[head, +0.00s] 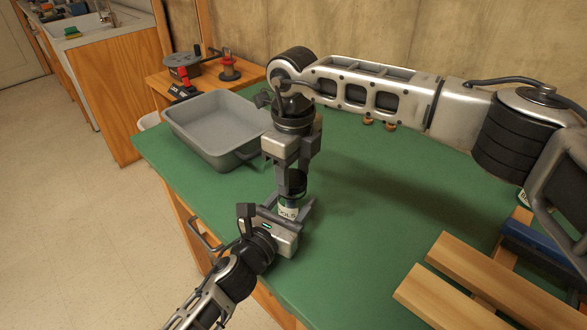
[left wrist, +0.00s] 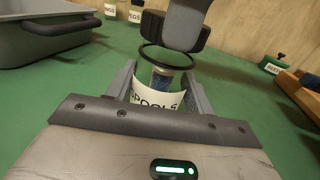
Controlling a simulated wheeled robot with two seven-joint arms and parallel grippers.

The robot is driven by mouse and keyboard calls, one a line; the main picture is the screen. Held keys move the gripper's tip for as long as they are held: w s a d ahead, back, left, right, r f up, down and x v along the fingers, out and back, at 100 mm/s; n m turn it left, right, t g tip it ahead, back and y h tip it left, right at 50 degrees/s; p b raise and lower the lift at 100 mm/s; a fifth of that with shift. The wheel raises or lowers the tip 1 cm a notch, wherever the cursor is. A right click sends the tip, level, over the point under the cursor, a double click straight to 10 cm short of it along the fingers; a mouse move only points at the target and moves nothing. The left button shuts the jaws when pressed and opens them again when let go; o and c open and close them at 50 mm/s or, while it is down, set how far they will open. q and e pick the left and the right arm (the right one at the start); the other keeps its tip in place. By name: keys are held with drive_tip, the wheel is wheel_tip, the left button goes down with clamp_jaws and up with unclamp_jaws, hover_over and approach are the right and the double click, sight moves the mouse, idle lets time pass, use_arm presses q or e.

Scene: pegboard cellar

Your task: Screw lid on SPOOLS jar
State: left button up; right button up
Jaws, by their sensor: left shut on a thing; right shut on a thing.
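The SPOOLS jar (head: 288,210), clear with a white label and something blue inside, stands at the front left of the green bench. My left gripper (head: 292,214) is shut around its body from the front. In the left wrist view the jar (left wrist: 158,98) sits between the fingers, with a dark ring around its top. My right gripper (head: 293,180) points straight down over the jar and is shut on the dark lid (head: 298,186) at the jar's mouth. Its fingers partly hide the lid. I cannot tell whether the lid is seated on the threads.
A grey bin (head: 215,130) stands at the bench's left end. Behind it is a side table with a red-handled tool (head: 183,76) and a red spool (head: 229,68). Wooden slats (head: 470,280) lie at right. Other labelled jars (left wrist: 135,12) stand behind. The bench middle is clear.

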drive_tip(key=shift+f, duration=0.3)
